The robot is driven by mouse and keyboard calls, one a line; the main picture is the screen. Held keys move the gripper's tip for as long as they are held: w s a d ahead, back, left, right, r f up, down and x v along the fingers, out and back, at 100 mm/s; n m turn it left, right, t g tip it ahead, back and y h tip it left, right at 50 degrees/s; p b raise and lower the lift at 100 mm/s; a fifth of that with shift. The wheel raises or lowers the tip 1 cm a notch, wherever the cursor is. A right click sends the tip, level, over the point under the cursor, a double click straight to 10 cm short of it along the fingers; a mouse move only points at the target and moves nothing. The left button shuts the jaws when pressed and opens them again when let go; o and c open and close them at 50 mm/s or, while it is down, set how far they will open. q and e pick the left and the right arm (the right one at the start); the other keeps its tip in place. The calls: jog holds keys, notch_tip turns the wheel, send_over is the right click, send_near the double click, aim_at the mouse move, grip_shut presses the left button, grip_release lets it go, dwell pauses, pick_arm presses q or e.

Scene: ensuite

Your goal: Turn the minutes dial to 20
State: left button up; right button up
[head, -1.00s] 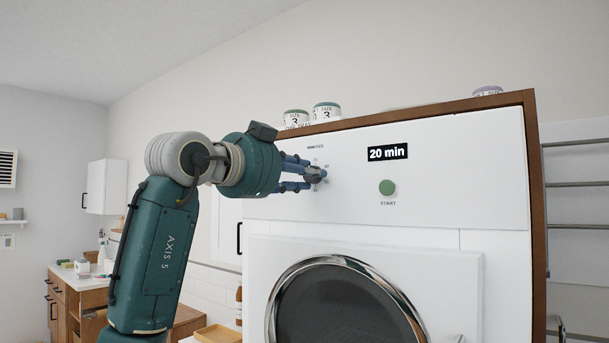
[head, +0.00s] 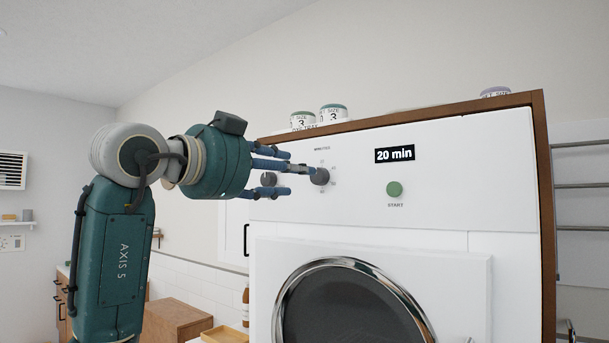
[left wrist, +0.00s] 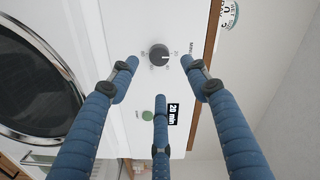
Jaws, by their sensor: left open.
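The minutes dial (head: 320,176) is a dark grey round knob on the upper left of the white machine's front panel. It also shows in the left wrist view (left wrist: 159,54), with small marks around it and a light pointer line. The black display (head: 394,154) reads 20 min. My left gripper (head: 290,172) has blue fingers that are open. In the left wrist view its fingers are spread around the line to the dial, and the dial stands clear between and beyond the fingertips. My right gripper is not in view.
A green START button (head: 394,189) sits below the display. The round dryer door (head: 352,305) is below the panel. Several small tins (head: 334,113) stand on top of the wooden surround. A metal rack (head: 580,186) is at the right. Open air lies left of the panel.

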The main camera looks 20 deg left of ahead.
pick_arm(q)
jog(key=shift+v, duration=2.15)
